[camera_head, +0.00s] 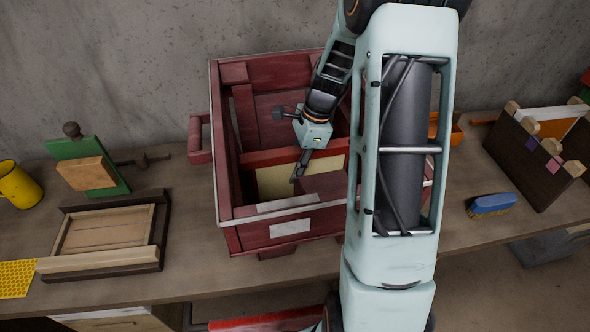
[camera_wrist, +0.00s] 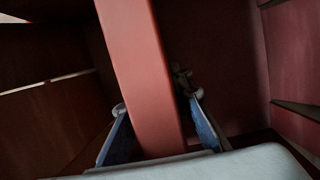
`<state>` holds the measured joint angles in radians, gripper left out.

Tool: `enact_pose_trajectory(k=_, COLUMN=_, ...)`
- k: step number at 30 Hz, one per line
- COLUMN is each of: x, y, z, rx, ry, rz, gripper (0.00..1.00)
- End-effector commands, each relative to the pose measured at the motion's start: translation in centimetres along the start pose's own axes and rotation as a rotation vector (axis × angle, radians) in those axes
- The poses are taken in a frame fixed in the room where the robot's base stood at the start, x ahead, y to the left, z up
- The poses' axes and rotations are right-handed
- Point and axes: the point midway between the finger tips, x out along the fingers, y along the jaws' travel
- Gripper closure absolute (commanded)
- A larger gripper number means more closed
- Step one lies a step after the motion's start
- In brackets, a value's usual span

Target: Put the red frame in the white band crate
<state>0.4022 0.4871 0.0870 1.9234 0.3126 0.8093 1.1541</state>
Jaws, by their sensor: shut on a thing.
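The red frame (camera_head: 270,158) has a bright red rail and what looks like a cream panel (camera_head: 285,180) below it. It is inside the dark red crate (camera_head: 290,246), which has a white label on its front and a white strip on its near rim. My gripper (camera_head: 301,166) reaches down into the crate. In the wrist view my gripper (camera_wrist: 157,108) is shut on the red rail (camera_wrist: 142,70), with a blue-padded finger on each side. The frame's lower part is hidden, so I cannot tell whether it touches the crate floor.
A wooden tray-like frame (camera_head: 160,247), green board (camera_head: 122,178) and yellow mug (camera_head: 17,184) are left of the crate. A blue brush (camera_head: 491,205) and dark rack (camera_head: 524,163) are on the right. An orange bin (camera_head: 456,134) is partly behind my arm. Crate walls surround my gripper.

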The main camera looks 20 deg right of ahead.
Motion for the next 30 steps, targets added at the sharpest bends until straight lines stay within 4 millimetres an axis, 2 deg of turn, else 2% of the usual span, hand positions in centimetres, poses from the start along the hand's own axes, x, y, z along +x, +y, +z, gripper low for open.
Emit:
enact_pose_trajectory(k=3, x=0.3, y=0.0, z=-0.1, rx=0.000, ry=0.000, rz=0.000, gripper=1.00)
enact_pose_trajectory(k=4, x=0.3, y=0.0, z=-0.1, rx=0.000, ry=0.000, rz=0.001, gripper=0.78)
enact_pose_trajectory(k=9, x=0.3, y=0.0, z=-0.1, rx=0.000, ry=0.000, rz=0.001, gripper=0.62)
enact_pose_trajectory(k=16, x=0.2, y=0.0, z=-0.1, rx=0.001, ry=0.000, rz=0.001, gripper=0.62)
enact_pose_trajectory(k=20, x=-0.5, y=-0.1, z=0.0, rx=0.001, ry=0.001, rz=-0.002, gripper=0.62)
enact_pose_trajectory(k=23, x=-2.0, y=-0.1, z=0.0, rx=0.001, ry=0.001, rz=-0.003, gripper=0.62)
enact_pose_trajectory(k=30, x=-7.3, y=-0.1, z=0.0, rx=0.001, ry=0.001, rz=-0.005, gripper=0.62)
